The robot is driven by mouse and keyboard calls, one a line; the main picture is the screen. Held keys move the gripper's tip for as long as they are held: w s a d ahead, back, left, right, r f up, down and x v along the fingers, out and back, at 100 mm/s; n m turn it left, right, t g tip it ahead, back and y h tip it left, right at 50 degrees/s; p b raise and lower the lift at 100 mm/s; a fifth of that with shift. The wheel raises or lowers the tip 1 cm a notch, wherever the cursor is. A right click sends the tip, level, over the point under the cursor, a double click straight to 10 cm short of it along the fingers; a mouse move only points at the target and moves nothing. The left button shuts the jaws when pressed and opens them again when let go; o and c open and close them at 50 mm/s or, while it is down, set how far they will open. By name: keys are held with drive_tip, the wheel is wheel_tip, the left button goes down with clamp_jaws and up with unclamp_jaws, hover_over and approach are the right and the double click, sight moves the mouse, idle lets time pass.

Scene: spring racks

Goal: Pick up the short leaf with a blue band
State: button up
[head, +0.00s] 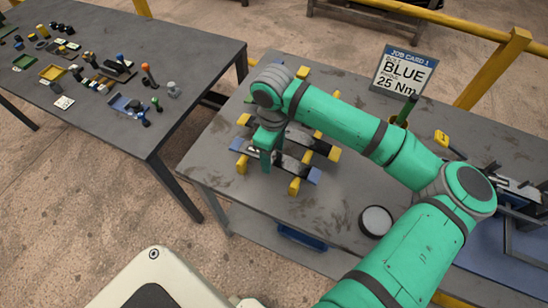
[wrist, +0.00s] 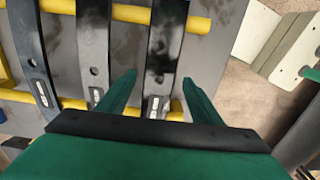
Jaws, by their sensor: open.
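Several dark, curved leaves lie side by side across a rack with yellow bars and blue and yellow end blocks (head: 335,155). In the wrist view one leaf (wrist: 168,40) runs between the fingers of my gripper (wrist: 159,80). Two more leaves lie to its left, a middle one (wrist: 93,45) and a left one (wrist: 32,55). Each has a hole and a small pale label near its end. I cannot make out a blue band on any of them. My gripper (head: 271,162) is open, pointing down over the rack, and hides part of it in the head view.
The rack stands on a grey workbench (head: 215,175) with a round dark-rimmed disc (head: 376,221) in front. A job card (head: 404,72) reading BLUE, 25 Nm stands behind. A fixture (head: 510,190) is at the right. A second table (head: 130,60) at the left holds many small parts.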

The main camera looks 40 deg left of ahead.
drive_tip(key=shift+w+d, duration=0.1)
drive_tip(key=c, duration=1.2)
drive_tip(key=shift+c, duration=0.2)
drive_tip(key=s+d+r, duration=0.3)
drive_tip(key=s+r, duration=0.3)
drive_tip(key=s+d+r, duration=0.3)
drive_tip(key=s+r, duration=0.3)
drive_tip(key=r, duration=0.1)
drive_tip(key=shift+d, duration=0.35)
